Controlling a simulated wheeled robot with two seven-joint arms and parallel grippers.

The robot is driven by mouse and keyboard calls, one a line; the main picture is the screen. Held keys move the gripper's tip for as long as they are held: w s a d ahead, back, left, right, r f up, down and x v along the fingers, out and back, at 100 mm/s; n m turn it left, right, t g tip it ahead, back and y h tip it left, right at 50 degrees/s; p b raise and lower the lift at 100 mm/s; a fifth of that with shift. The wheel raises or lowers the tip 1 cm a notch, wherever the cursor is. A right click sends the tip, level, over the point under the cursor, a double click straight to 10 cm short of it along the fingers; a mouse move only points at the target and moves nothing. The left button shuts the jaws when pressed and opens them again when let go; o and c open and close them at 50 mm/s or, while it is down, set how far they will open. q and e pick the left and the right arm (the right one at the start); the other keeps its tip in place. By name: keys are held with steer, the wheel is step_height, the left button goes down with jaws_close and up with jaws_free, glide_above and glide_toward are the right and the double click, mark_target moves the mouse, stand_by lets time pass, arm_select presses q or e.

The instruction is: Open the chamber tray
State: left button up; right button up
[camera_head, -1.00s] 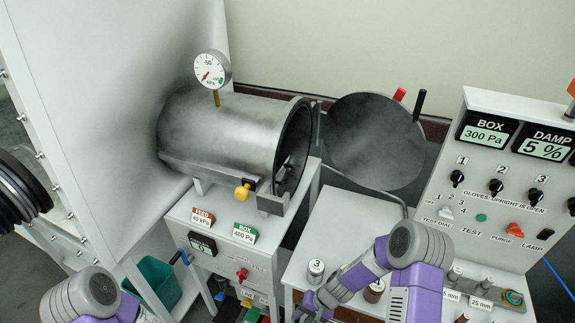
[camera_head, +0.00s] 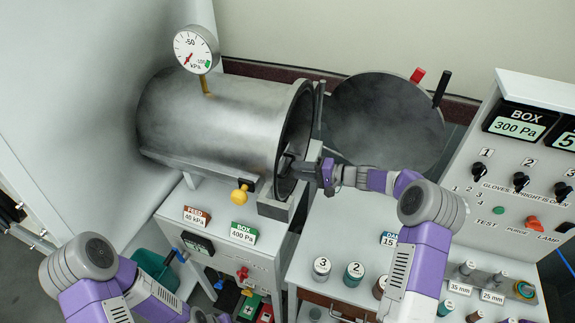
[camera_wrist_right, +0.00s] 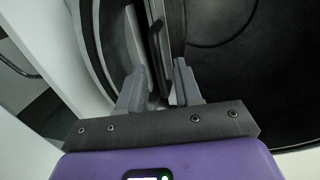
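The chamber (camera_head: 215,120) is a steel cylinder lying on its side, with its mouth facing right and its round door (camera_head: 385,120) swung open. The chamber tray (camera_wrist_right: 151,50) shows inside the mouth in the right wrist view, with a dark bar handle (camera_wrist_right: 161,55) on its front. My right gripper (camera_head: 300,165) is at the chamber mouth; in the right wrist view its fingers (camera_wrist_right: 158,82) are apart, one on each side of the handle's near end. I cannot tell whether they touch it. My left arm is at the lower left, with its gripper out of view.
A pressure gauge (camera_head: 196,48) stands on top of the chamber. A yellow knob (camera_head: 240,194) is below the mouth. A control panel (camera_head: 520,180) is at the right. Numbered jars (camera_head: 353,274) stand on the white bench (camera_head: 330,240).

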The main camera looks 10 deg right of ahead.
mark_target(288, 169)
steer(key=shift+x, duration=2.35)
steer(key=shift+w+f, duration=0.1)
steer(key=shift+f, duration=0.05)
steer(key=shift+c, duration=0.4)
jaws_close()
